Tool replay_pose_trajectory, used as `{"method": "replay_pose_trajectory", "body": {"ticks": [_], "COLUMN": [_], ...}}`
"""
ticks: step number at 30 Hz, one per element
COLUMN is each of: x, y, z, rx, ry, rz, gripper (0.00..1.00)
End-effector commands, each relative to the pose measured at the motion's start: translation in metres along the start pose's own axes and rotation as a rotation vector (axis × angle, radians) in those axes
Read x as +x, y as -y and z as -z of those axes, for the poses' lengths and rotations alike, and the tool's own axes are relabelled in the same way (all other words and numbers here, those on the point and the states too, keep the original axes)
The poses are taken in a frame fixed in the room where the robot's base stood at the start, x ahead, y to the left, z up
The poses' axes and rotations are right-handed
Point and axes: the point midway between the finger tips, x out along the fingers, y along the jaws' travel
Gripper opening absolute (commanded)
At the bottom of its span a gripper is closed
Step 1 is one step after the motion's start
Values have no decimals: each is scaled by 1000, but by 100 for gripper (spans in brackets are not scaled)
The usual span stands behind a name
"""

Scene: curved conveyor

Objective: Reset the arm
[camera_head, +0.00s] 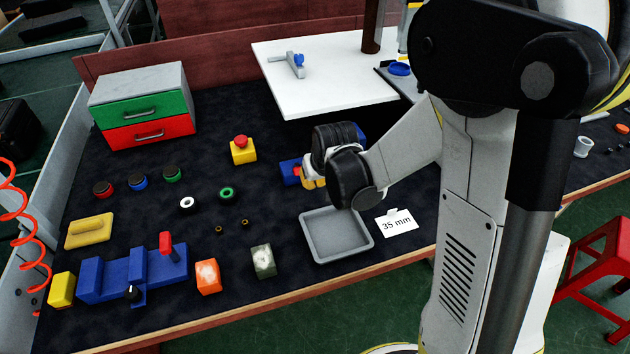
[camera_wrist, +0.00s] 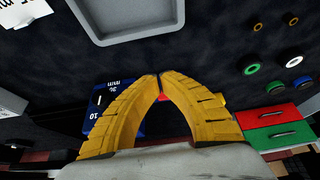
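My arm reaches over the dark bench mat (camera_head: 270,130) from the right. In the head view my gripper (camera_head: 309,181) hangs above the mat, behind the grey tray, and is partly hidden by my wrist. In the wrist view my gripper (camera_wrist: 158,76) shows two yellow fingers whose tips meet, with nothing seen held between them. Beyond the fingers lies a blue block with white markings (camera_wrist: 98,103), partly covered by the left finger. The same blue block (camera_head: 289,172) shows beside my gripper in the head view, partly hidden.
The empty grey tray (camera_head: 308,237) and a "35 mm" card (camera_head: 397,222) are near the front edge. A drawer box (camera_head: 139,88), a yellow button box (camera_head: 242,150) and a blue fixture (camera_head: 105,277) stand leftward. A white board (camera_head: 325,88) lies behind.

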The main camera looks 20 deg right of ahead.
Motion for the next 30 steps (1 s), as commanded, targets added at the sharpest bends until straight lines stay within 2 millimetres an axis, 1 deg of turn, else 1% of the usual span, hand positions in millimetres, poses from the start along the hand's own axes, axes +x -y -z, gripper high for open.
{"method": "replay_pose_trajectory", "body": {"ticks": [8, 11, 14, 17, 18, 20, 21, 24, 27, 30], "x": [-1, -10, -36, -74, -90, -113, -128, -160, -188, -208], "y": [0, 0, 1, 3, 3, 4, 4, 6, 7, 8], "z": [0, 1, 0, -5, -9, -15, -21, -37, -57, -77], "rx": [0, 0, 0, -1, -1, -1, -1, -1, 0, 0], "ry": [0, -4, -15, -32, -40, -51, -60, -80, -100, -117], "rz": [0, 0, 0, -1, -1, -1, -1, -1, -1, -1], "gripper": [0, 0, 0, 0, 0, 0, 0, 0, 0, 0]}}
